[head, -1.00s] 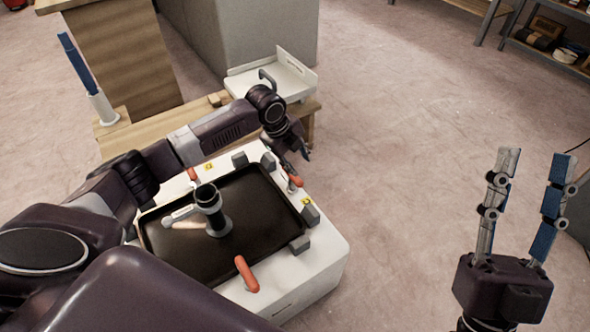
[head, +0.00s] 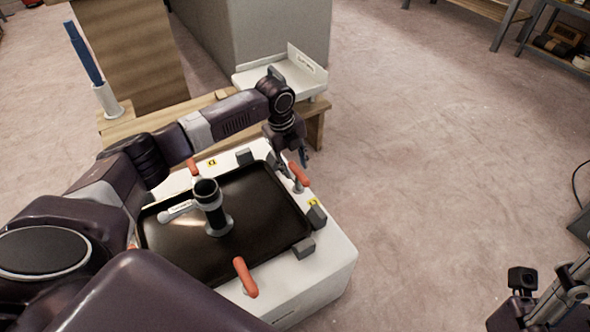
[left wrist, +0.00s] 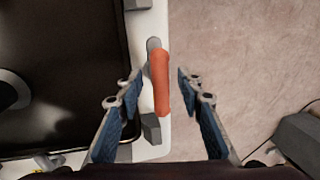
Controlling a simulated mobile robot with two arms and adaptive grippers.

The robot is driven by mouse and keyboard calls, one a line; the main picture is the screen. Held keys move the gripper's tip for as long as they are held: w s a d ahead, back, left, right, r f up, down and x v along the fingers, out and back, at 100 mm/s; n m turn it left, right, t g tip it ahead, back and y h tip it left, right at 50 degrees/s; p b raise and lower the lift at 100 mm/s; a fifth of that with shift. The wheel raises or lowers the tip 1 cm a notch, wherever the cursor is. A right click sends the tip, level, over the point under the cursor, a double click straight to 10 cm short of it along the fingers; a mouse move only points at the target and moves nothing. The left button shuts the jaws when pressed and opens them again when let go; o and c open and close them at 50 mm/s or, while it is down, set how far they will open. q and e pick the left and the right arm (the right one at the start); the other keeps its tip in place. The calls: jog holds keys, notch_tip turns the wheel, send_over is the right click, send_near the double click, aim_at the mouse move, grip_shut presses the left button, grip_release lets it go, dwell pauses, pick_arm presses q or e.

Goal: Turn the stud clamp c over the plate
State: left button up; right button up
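The black plate (head: 265,215) lies on a white base (head: 325,268). Stud clamps with orange handles stand around its edge: one at the right (head: 299,174), one at the front (head: 245,277) and one at the back left (head: 193,166). I cannot read which is clamp c. My left gripper (head: 300,160) is at the right clamp. In the left wrist view its fingers (left wrist: 160,78) are open, with the orange handle (left wrist: 161,85) between them and gaps on both sides. That handle lies along the plate's edge, beside the plate. My right gripper (head: 562,295) is cut off at the lower right.
A black upright cylinder with a grey flange (head: 212,212) stands on the plate, a light handle at its side. Grey blocks (head: 303,248) sit along the plate's edge. A white tray (head: 300,82) is on the wooden bench behind.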

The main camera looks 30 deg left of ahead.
pick_arm(q)
jog(key=shift+f, duration=0.3)
grip_shut()
jog(key=shift+r, duration=0.1)
